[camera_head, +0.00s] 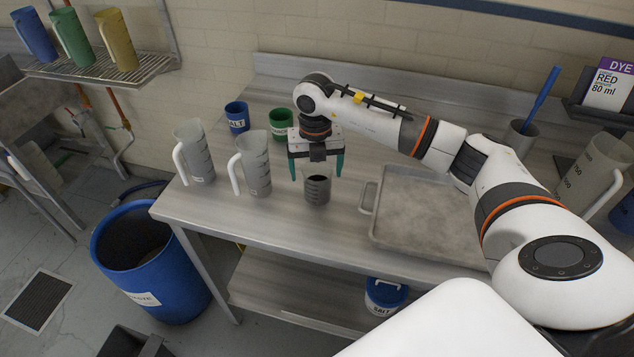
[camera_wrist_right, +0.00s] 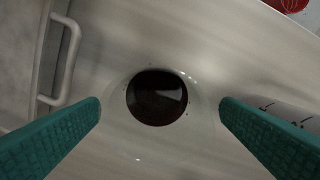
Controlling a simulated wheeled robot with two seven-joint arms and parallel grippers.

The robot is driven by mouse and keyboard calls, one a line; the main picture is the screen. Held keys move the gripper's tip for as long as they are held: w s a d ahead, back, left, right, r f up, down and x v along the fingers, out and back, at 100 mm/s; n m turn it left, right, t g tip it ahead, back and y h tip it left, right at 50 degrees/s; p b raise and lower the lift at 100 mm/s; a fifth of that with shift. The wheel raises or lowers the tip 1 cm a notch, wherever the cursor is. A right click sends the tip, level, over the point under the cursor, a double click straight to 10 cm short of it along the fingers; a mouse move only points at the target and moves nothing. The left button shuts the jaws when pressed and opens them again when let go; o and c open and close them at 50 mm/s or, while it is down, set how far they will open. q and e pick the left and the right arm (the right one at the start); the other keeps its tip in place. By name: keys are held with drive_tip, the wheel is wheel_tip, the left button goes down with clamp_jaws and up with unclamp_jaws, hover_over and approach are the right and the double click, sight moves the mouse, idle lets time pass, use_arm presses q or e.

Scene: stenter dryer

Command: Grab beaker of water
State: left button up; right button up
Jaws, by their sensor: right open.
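A small clear beaker with dark liquid (camera_head: 317,192) stands upright on the steel table. My right gripper (camera_head: 317,177) is open and points down just above it, one teal finger on each side of its top. In the right wrist view the beaker's dark liquid (camera_wrist_right: 157,97) shows from above between the two open fingers (camera_wrist_right: 161,106), which do not touch it. My left gripper is not in view.
A metal tray (camera_head: 412,243) lies right of the beaker. A larger clear jug (camera_head: 592,172) and a dye sign (camera_head: 608,88) are at right. A blue waste barrel (camera_head: 150,262) stands on the floor.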

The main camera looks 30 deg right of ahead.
sight(318, 179)
drive_tip(key=f, duration=0.1)
drive_tip(key=f+p, duration=0.1)
drive_tip(key=f, duration=0.1)
drive_tip(key=shift+s+d+f, duration=0.1)
drive_tip(key=shift+d+f, duration=0.1)
drive_tip(key=shift+f, duration=0.1)
drive_tip(key=shift+f+p, duration=0.3)
drive_tip(key=shift+f, duration=0.1)
drive_tip(key=shift+c, duration=0.3)
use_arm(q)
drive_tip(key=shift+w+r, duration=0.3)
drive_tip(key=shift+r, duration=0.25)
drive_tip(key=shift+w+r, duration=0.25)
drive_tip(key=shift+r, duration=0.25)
use_arm(e)
drive_tip(key=c, duration=1.1)
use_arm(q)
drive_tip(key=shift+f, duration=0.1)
use_arm(e)
drive_tip(key=shift+r, duration=0.2)
